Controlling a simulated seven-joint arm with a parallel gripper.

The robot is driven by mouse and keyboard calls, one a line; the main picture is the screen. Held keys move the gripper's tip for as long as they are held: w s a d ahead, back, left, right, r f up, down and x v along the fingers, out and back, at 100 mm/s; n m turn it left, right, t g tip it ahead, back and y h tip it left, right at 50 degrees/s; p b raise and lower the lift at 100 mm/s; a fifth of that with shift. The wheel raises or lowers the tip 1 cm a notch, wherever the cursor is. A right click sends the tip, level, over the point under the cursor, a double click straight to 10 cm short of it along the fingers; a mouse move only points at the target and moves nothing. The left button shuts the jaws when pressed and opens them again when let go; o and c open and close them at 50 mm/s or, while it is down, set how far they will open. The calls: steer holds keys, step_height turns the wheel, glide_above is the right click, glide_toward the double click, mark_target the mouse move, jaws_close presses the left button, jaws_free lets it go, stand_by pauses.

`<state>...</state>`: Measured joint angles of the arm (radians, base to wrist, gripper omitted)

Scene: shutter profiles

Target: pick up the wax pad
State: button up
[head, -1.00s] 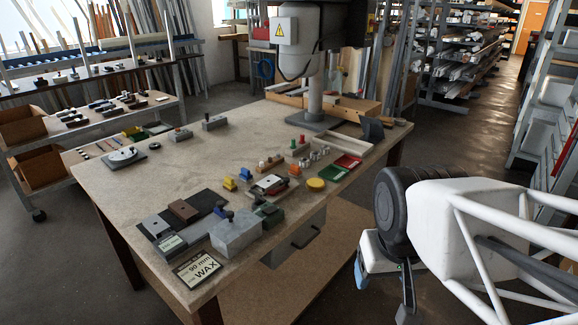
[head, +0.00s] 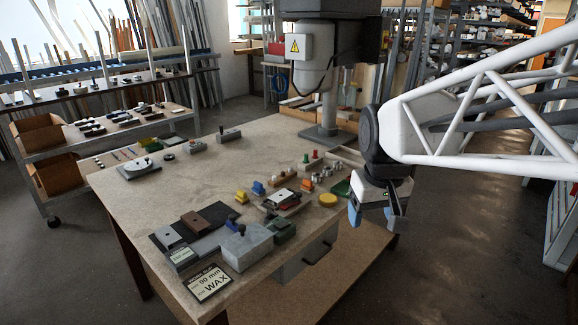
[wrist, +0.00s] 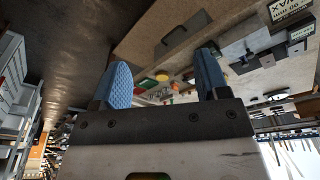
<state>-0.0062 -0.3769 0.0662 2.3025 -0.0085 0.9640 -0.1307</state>
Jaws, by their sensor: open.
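A round yellow disc (head: 327,199), which looks like the wax pad, lies flat near the right front edge of the workbench. It also shows in the wrist view (wrist: 162,76), between the fingers and beyond them. My gripper (head: 376,215) is open and empty, with blue finger pads. It hangs off the right edge of the bench, to the right of the disc and apart from it. Both blue fingers (wrist: 163,66) show in the wrist view with nothing between them.
A grey block (head: 243,247), a WAX sign (head: 208,283) and small fixtures stand left of the disc. A green tray (head: 341,188) lies just behind it. A drill-press column (head: 328,108) rises at the back. The middle of the bench (head: 190,185) is clear.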

steer(key=w+a+n, duration=0.1)
steer(key=w+n, duration=0.1)
steer(key=w, duration=1.5)
steer(key=n+g, duration=0.2)
steer(key=n, duration=0.3)
glide_above(308, 180)
steer(key=f, duration=2.1)
steer(key=shift+s, duration=0.3)
steer(key=shift+w+f, duration=0.25)
steer(key=shift+f, duration=1.3)
steer(key=shift+f, duration=2.6)
